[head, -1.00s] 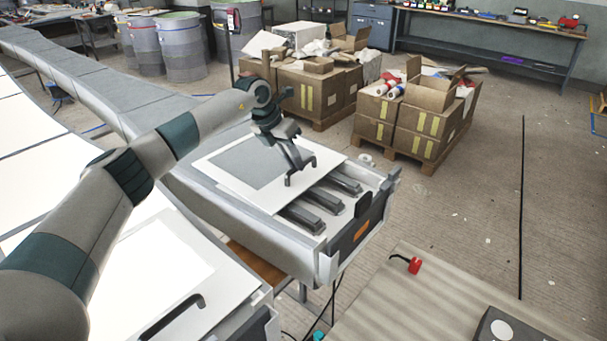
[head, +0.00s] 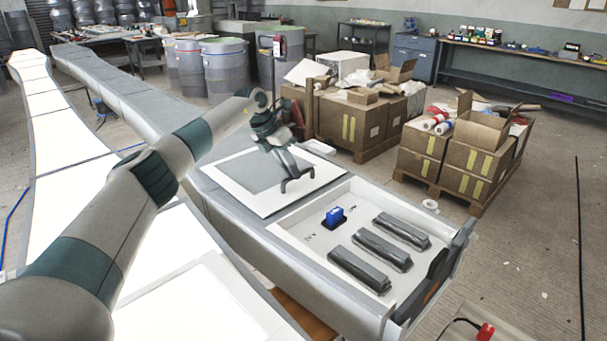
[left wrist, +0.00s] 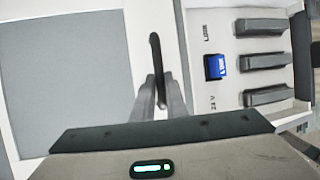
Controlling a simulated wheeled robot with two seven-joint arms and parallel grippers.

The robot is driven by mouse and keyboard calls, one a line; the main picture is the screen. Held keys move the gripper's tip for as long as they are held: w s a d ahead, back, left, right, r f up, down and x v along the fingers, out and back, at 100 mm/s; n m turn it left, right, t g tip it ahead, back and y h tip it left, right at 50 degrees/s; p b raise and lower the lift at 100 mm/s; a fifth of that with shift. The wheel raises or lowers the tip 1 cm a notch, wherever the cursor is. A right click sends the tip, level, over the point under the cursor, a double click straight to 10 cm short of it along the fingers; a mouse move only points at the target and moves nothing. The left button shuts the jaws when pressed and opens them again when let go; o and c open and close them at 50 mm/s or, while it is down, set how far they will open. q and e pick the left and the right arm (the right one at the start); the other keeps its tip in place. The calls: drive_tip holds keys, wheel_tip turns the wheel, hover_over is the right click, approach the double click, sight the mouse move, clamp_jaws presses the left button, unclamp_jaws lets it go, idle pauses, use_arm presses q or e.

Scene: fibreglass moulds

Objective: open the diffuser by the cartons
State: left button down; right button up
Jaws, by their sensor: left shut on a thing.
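The diffuser (head: 247,178) by the cartons is a white-edged panel with a grey middle. It lies over the far part of the box nearest the cartons, and the near part of that box is uncovered. My left gripper (head: 287,172) is shut on the diffuser's dark handle (head: 298,184) at its near right edge. The left wrist view shows the gripper fingers (left wrist: 160,98) closed around the handle (left wrist: 156,55), with the diffuser (left wrist: 70,75) to the left. My right gripper is not in view.
In the open part sit a blue switch (head: 335,216) and several dark grey bars (head: 383,250). Cartons (head: 360,125) stand on pallets beyond, with more cartons (head: 455,155) to the right. Another white panel (head: 200,305) lies in front.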

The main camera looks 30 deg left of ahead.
use_arm(q)
drive_tip(key=shift+w+a, duration=0.25)
drive_tip(key=shift+a, duration=0.5)
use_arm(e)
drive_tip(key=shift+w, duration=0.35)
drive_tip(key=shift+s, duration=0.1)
use_arm(q)
drive_tip(key=c, duration=1.8)
unclamp_jaws()
drive_tip(key=shift+o, duration=0.2)
drive_tip(key=shift+d, duration=0.1)
drive_tip(key=shift+r, duration=0.1)
